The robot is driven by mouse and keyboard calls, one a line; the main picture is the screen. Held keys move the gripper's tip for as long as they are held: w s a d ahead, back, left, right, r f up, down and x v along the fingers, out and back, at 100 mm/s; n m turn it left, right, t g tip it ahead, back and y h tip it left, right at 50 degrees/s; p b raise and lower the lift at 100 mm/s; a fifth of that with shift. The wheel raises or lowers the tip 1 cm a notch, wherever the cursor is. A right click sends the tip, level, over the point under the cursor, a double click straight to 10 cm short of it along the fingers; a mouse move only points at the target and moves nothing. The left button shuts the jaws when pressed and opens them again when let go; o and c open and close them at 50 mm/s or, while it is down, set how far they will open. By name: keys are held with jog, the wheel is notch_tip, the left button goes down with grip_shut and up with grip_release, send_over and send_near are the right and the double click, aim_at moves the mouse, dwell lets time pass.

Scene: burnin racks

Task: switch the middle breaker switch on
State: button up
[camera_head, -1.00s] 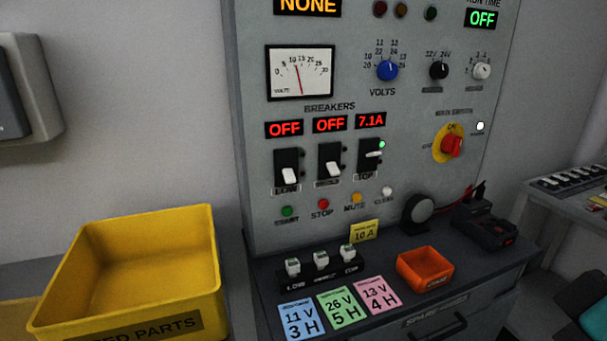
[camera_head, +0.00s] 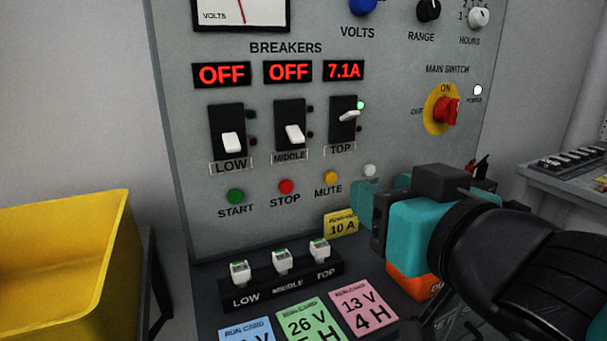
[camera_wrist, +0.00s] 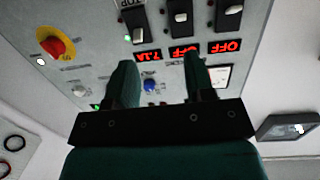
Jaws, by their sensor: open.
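The middle breaker switch (camera_head: 290,127) is a black plate with a white lever pointing down, under a red OFF display (camera_head: 288,72). It also shows in the wrist view (camera_wrist: 179,18), which is upside down. The low breaker (camera_head: 228,130) also has its lever down and reads OFF. The top breaker (camera_head: 345,118) has its lever raised, a green light lit and reads 7.1A. My gripper (camera_head: 368,205) is right of and below the middle switch, apart from it. In the wrist view its two dark green fingers (camera_wrist: 161,62) are spread with nothing between them.
START (camera_head: 236,196), STOP (camera_head: 286,187) and MUTE (camera_head: 331,178) buttons sit below the breakers. The red main switch (camera_head: 446,110) is at the right. A yellow bin (camera_head: 65,245) is at the left. A labelled block with several white-topped pieces (camera_head: 282,283) stands on the ledge.

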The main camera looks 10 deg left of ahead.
aim_at(299, 141)
jog(key=shift+n+y, duration=0.5)
jog(key=shift+y, duration=0.3)
jog(key=p+x, duration=0.3)
jog(key=x, duration=0.2)
jog(key=a+r+p+x, duration=0.1)
jog(key=p+x, duration=0.1)
jog(key=x, duration=0.3)
jog(key=s+p+x, duration=0.1)
jog(key=p+x, duration=0.2)
jog(key=x, duration=0.2)
jog(key=shift+w+a+r+p, duration=0.15)
jog(key=shift+a+r+p, duration=0.25)
jog(key=shift+a, duration=0.1)
jog(key=shift+x, duration=0.8)
jog(key=shift+f, duration=0.1)
jog(key=shift+c, duration=0.5)
